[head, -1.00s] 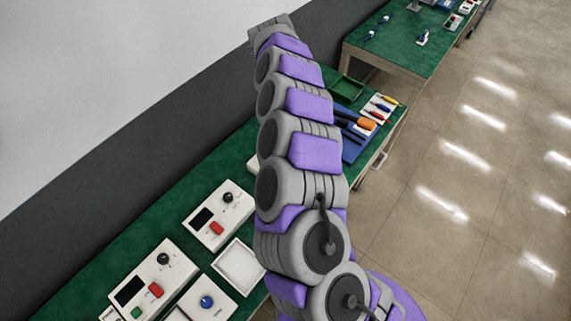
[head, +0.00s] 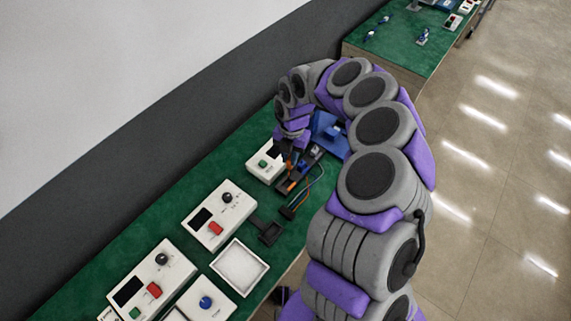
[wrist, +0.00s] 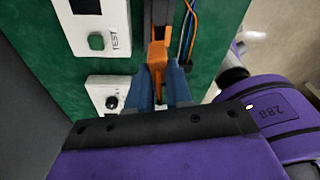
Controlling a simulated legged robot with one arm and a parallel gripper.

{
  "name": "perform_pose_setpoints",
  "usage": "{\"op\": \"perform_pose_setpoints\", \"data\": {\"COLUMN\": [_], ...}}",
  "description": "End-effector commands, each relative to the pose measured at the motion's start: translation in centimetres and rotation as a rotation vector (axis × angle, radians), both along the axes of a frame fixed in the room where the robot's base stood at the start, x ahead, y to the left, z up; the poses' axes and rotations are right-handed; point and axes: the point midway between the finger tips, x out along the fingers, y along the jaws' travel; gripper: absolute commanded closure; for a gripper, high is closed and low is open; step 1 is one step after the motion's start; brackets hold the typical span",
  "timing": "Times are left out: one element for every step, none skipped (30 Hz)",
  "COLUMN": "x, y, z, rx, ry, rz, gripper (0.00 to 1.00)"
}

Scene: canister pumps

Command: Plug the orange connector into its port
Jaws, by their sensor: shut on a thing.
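My gripper (head: 288,158) points down over the green bench and is shut on the orange connector. In the wrist view the orange connector (wrist: 157,54) sits between the two blue fingers of my gripper (wrist: 157,75), and its far end reaches toward a dark grey part (wrist: 160,12). Whether the connector touches or enters that part cannot be told. An orange cable (wrist: 190,12) runs beside blue ones to the right. In the head view the gripper and arm partly cover this spot, and the port itself cannot be made out clearly.
A white TEST box (wrist: 97,25) with a green button stands left of the connector. White control boxes (head: 217,215), a black holder (head: 266,230) and a white tray (head: 240,266) lie nearer on the bench. A blue stand (head: 328,133) is behind the gripper. A grey wall borders the left.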

Motion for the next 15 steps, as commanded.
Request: {"op": "perform_pose_setpoints", "data": {"x": [-0.5, -0.7, -0.9, -1.1, -1.2, -1.4, -1.5, -1.6, -1.7, -1.8, -1.8, -1.8, -1.9, -1.9, -1.9], "y": [0.1, 0.1, 0.3, 0.6, 0.6, 0.8, 0.9, 1.1, 1.2, 1.3, 1.3, 1.3, 1.3, 1.3, 1.3], "z": [-0.4, -0.6, -0.9, -1.1, -1.3, -1.5, -1.6, -1.7, -1.8, -1.9, -1.9, -2.0, -2.0, -2.0, -2.0], "rx": [-0.002, -0.004, -0.007, -0.008, -0.009, -0.011, -0.015, -0.016, -0.017, -0.017, -0.017, -0.018, -0.018, -0.019, -0.018], "ry": [-0.007, -0.013, -0.022, -0.03, -0.036, -0.041, -0.047, -0.052, -0.058, -0.06, -0.062, -0.064, -0.064, -0.065, -0.065], "rz": [-0.038, -0.065, -0.101, -0.124, -0.15, -0.176, -0.194, -0.21, -0.228, -0.239, -0.249, -0.257, -0.262, -0.266, -0.268], "gripper": [1.0, 1.0, 1.0, 1.0, 1.0, 1.0, 1.0, 1.0, 1.0, 1.0, 1.0, 1.0, 1.0, 1.0, 1.0]}}
